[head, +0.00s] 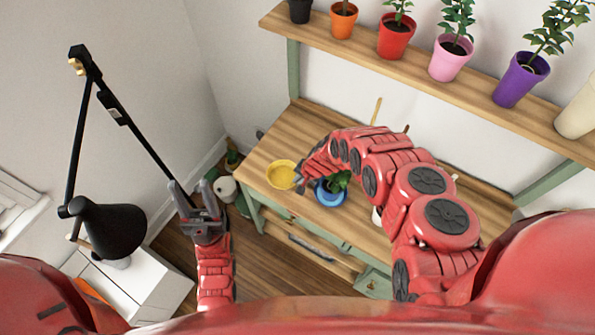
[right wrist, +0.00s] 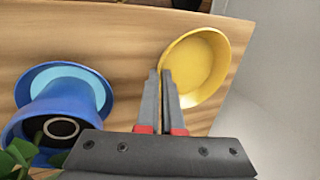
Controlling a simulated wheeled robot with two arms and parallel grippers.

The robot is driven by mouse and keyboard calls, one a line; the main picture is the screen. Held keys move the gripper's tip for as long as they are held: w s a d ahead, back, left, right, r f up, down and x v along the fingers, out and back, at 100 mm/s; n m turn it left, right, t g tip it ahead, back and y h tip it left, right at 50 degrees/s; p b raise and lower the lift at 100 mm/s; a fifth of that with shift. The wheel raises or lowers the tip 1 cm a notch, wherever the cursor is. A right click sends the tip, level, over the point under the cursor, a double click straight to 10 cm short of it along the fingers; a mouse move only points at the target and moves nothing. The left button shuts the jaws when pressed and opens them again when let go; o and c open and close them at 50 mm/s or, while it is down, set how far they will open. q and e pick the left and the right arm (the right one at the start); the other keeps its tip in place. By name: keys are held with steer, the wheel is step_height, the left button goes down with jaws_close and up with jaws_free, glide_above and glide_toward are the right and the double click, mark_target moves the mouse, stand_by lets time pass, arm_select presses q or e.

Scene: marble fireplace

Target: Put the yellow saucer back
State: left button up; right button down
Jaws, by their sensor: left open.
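The yellow saucer (head: 281,175) is at the left end of the wooden bench, and its round dish also fills the upper middle of the right wrist view (right wrist: 200,62). My right gripper (head: 301,181) is at the saucer's right side. In the right wrist view its two fingers (right wrist: 160,74) are close together, with the saucer's near rim at their tips, so it looks shut on that rim. I cannot tell whether the saucer touches the bench. My left gripper (head: 193,196) is open and empty, left of the bench over the floor.
A blue pot with a plant (head: 330,193) stands on the bench right beside my right gripper; in the right wrist view it is on the left (right wrist: 70,98). A shelf (head: 440,84) with several potted plants runs above. A black lamp (head: 112,228) stands at left.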

steer(key=w+b, duration=0.2)
steer(key=b, duration=0.1)
steer(key=w+f+b, duration=0.1)
steer(key=w+b, duration=0.1)
steer(key=b, duration=0.2)
steer(key=shift+w+d+f+b, duration=0.15)
steer(key=shift+w+d+b, duration=0.05)
steer(key=shift+w+b, duration=0.15)
steer(key=shift+w+r, duration=0.3)
steer(key=shift+w, duration=0.05)
steer(key=shift+w+b, duration=0.1)
steer(key=shift+b, duration=0.45)
step_height(320, 180, down, 4)
steer(key=b, duration=0.3)
steer(key=shift+r+b, duration=0.25)
steer(key=shift+b, duration=0.1)
steer(key=shift+r, duration=0.15)
steer(key=shift+f, duration=0.25)
steer(key=c, duration=1.1)
jaws_free()
steer(key=shift+r, duration=0.1)
